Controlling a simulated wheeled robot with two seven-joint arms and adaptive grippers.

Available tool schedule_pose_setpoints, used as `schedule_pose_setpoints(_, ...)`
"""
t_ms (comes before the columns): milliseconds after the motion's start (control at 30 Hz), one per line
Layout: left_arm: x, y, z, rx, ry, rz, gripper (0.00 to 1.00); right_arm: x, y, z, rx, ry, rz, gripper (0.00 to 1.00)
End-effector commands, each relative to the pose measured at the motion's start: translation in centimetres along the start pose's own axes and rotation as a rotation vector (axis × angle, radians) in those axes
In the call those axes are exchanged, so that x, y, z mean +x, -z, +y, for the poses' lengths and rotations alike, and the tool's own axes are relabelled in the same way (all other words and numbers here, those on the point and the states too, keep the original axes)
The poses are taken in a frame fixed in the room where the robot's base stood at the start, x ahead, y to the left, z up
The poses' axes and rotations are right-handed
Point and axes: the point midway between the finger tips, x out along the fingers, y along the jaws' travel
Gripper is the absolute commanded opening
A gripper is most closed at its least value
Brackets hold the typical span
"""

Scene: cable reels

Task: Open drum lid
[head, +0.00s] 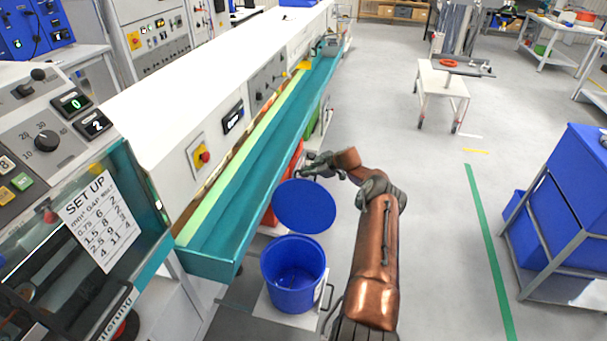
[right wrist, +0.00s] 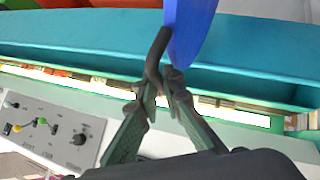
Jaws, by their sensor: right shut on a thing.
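The blue drum (head: 293,275) stands open-topped on a pale base on the floor, and I see into its inside. The round blue lid (head: 304,206) is off the drum's mouth, tilted up above and behind it. My right gripper (head: 318,165) is at the lid's upper edge, shut on the lid. In the right wrist view, the fingers (right wrist: 163,75) close on a dark handle beside the blue lid (right wrist: 189,30), which is seen nearly edge-on. My left gripper is in neither view.
A long teal trough (head: 262,165) of the white machine runs along the left, close to the drum and lid. Blue bins (head: 567,200) in a rack stand at the right. A small white cart (head: 443,85) is farther back. The grey floor between is clear.

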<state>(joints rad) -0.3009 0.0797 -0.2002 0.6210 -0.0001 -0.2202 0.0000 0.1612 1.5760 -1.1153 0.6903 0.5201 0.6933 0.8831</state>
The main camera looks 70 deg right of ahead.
Motion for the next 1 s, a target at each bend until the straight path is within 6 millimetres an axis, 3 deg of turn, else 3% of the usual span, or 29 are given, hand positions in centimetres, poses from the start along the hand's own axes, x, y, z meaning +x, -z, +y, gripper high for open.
schedule_pose_setpoints(133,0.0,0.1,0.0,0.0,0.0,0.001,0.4,0.1,-0.2,-0.3,0.0,0.004,-0.002,0.0)
schedule_pose_setpoints(167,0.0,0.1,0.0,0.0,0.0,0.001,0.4,0.1,-0.2,-0.3,0.0,0.004,-0.002,0.1)
schedule_pose_setpoints(400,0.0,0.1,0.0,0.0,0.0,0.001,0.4,0.1,-0.1,-0.2,-0.001,0.003,-0.001,0.25)
schedule_pose_setpoints(767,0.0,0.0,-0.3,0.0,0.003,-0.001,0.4,-0.1,-0.2,-0.1,-0.001,0.002,-0.002,0.25)
schedule_pose_setpoints(1000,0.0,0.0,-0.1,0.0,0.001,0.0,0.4,-1.9,-0.4,0.0,0.0,0.001,-0.004,0.25)
